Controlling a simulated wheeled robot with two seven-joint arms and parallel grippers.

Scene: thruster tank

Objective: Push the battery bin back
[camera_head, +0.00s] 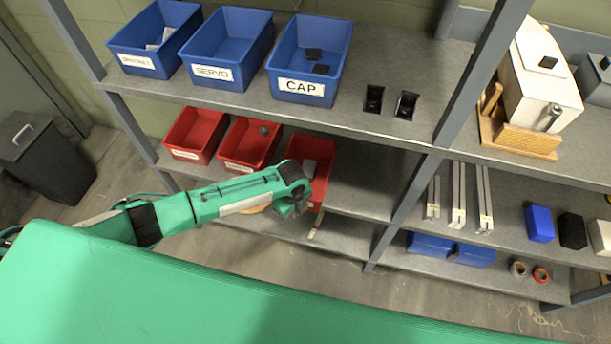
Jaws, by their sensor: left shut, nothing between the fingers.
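Three red bins stand on the middle shelf; their labels are too small to read or are hidden. The left red bin (194,128) and the middle red bin (240,150) sit side by side. The right red bin (325,165) reaches further forward than those two, and a grey item lies inside it. My green left arm covers its front, so I cannot read which bin is the battery bin. My left gripper (293,207) is shut and empty at the front of the right red bin; I cannot tell whether it touches. My right gripper is out of view.
Blue bins, including SERVO (215,75) and CAP (300,88), stand on the shelf above. A grey upright post (405,205) bounds the bay on the right. The middle shelf is bare right of the red bins (370,190). A dark trash can (45,160) stands at far left.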

